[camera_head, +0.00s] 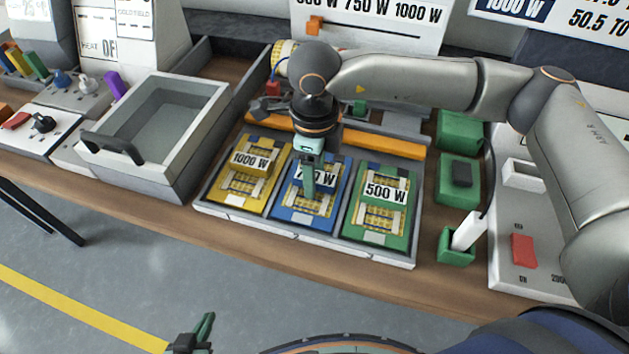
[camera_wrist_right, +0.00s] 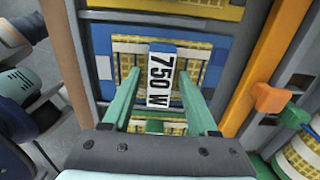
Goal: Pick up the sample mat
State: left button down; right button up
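Three mats lie side by side in a grey tray (camera_head: 232,217): a yellow one labelled 1000 W (camera_head: 229,201), a blue one labelled 750 W (camera_head: 288,213) and a green one labelled 500 W (camera_head: 403,223). My right gripper (camera_head: 309,193) points down over the blue mat and partly hides its label. In the right wrist view its green fingers (camera_wrist_right: 159,76) are apart, one on each side of the 750 W label (camera_wrist_right: 161,78); contact cannot be told. My left gripper (camera_head: 203,333) is at the bottom edge, far from the mats; its finger gap is unclear.
An open grey box with a black handle (camera_head: 112,148) stands left of the tray. Green holders (camera_head: 458,171) and a white panel with a red switch (camera_head: 523,250) stand to the right. An orange bar (camera_head: 388,143) runs behind the mats. The bench's front edge is close to the tray.

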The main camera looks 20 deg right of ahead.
grip_shut()
jog(key=shift+r, duration=0.1)
dwell(0.5)
